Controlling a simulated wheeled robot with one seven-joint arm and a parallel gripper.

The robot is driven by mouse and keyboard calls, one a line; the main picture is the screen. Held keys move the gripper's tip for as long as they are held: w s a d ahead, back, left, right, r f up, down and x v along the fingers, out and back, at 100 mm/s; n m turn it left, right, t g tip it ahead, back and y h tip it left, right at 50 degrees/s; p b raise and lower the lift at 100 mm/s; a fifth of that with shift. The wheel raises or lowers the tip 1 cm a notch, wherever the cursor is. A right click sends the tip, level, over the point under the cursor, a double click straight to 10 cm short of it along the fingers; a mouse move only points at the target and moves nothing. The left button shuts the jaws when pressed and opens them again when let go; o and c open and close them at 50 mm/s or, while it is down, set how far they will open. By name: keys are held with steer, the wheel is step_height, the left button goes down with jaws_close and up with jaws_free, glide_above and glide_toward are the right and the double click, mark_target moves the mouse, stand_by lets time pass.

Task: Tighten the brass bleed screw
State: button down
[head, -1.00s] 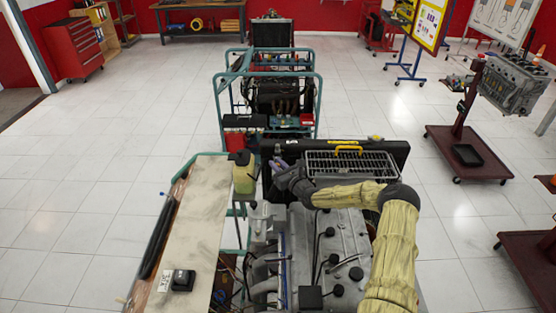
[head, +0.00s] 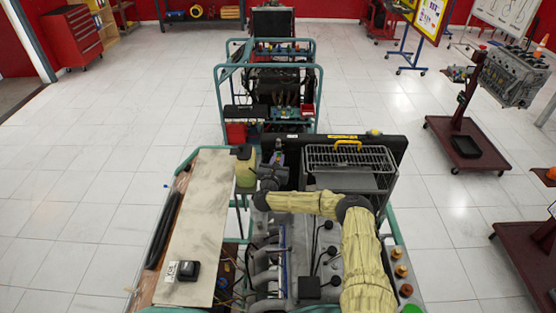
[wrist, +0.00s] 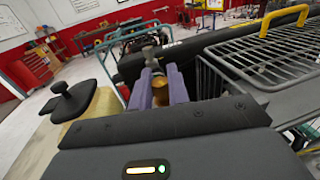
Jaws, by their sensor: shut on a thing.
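The brass bleed screw (wrist: 160,92) shows in the wrist view as a rounded brass piece between my gripper's two purple fingers. My gripper (wrist: 160,86) is shut on it. A grey metal fitting (wrist: 150,56) stands just beyond the fingertips. In the head view my gripper (head: 279,158) is at the far end of the engine, between the yellow bottle and the wire basket. The screw cannot be made out there. Its lower part and thread are hidden in both views.
A wire basket (head: 350,157) with a yellow handle (wrist: 285,17) is close on the right. A long black bar (head: 385,147) runs behind. Several brass caps (head: 401,271) sit at right.

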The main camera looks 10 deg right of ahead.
steer(key=shift+w+r+m+g+h, duration=0.1)
steer(key=shift+m+g+h, duration=0.8)
steer(key=shift+h, duration=0.35)
steer(key=shift+r+m+g+h, duration=0.1)
steer(key=shift+m+g+h, duration=0.6)
steer(key=shift+m+h, duration=0.45)
steer(key=shift+d, duration=0.1)
steer(key=c, duration=1.4)
jaws_free()
steer(key=shift+w+f, duration=0.1)
